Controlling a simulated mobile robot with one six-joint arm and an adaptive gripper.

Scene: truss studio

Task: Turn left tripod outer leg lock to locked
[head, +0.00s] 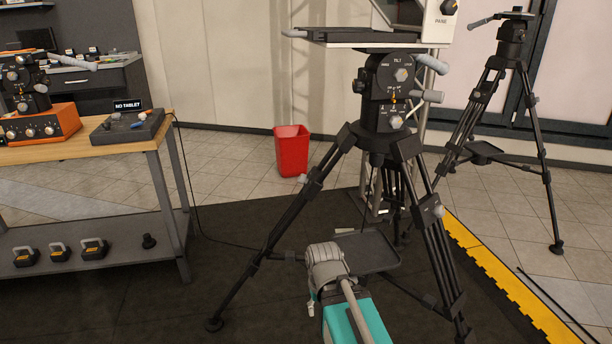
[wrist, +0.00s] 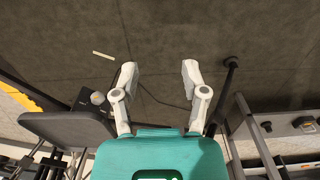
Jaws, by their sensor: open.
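The nearer tripod (head: 388,142) stands at centre in the head view, with black legs spread. A grey knob (head: 303,178) is on its left leg (head: 285,222). Another grey knob (head: 438,210) is on its right leg. Whether either is locked is too small to tell. My gripper (wrist: 159,77) is open and empty in the wrist view, its two pale fingers apart over dark floor. A black leg with a round foot (wrist: 232,62) stands right of the fingers, apart from them. In the head view my arm is low beside the tripod; the fingertips cannot be made out.
A flat dark tray (head: 365,250) sits low between the tripod legs, close to my arm. A workbench (head: 120,158) stands left, a red bin (head: 292,150) behind. A second tripod (head: 510,55) stands back right. A cable crosses the floor. Dark floor is open at lower left.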

